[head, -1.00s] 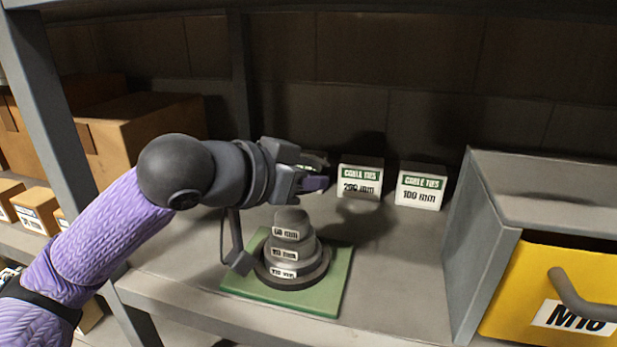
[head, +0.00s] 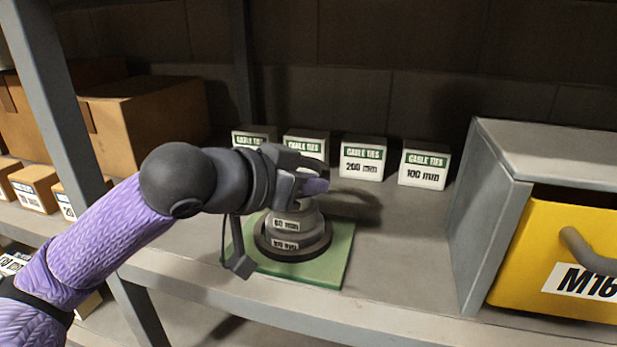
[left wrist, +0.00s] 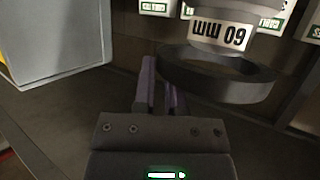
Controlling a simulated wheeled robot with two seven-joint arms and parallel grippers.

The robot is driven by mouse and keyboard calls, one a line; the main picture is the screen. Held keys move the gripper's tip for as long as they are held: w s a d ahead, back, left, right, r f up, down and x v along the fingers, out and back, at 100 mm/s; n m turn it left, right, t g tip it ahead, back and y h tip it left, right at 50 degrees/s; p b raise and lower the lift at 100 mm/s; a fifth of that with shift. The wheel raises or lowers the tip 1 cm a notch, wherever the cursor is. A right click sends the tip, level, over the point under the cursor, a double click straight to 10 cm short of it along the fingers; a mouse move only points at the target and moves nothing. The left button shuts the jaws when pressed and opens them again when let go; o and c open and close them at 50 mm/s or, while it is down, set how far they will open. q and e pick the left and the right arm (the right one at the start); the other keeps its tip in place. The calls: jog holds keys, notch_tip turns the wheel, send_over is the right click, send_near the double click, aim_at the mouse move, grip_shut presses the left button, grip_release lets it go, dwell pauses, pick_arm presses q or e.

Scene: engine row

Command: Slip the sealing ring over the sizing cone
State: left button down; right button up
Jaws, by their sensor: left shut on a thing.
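The grey stepped sizing cone (head: 305,221) stands upright on a green plate (head: 328,274) on the shelf. Its lower labelled tiers show in the head view; its top is hidden behind my left gripper (head: 312,186). In the left wrist view the purple fingers (left wrist: 160,92) are shut on one side of the dark sealing ring (left wrist: 215,78). That view is upside down, and the ring appears at the narrow end of the cone (left wrist: 222,34), by the 60 mm label. I cannot tell how far it is around the tip. My right gripper is not in view.
Small white cable-tie boxes (head: 362,160) stand in a row behind the cone. A grey cabinet with a yellow M16 drawer (head: 560,262) is at right. Cardboard boxes (head: 140,125) and a grey post (head: 60,100) are at left. The shelf between cone and cabinet is clear.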

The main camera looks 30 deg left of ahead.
pick_arm(q)
jog(key=shift+f, duration=0.1)
jog(key=c, duration=0.6)
grip_release()
jog(key=shift+s, duration=0.1)
jog(key=shift+s+a+b, duration=0.2)
jog(key=shift+s+b, duration=0.1)
jog(key=shift+b, duration=0.05)
jog(key=b+v, duration=0.5)
jog(key=v, duration=0.4)
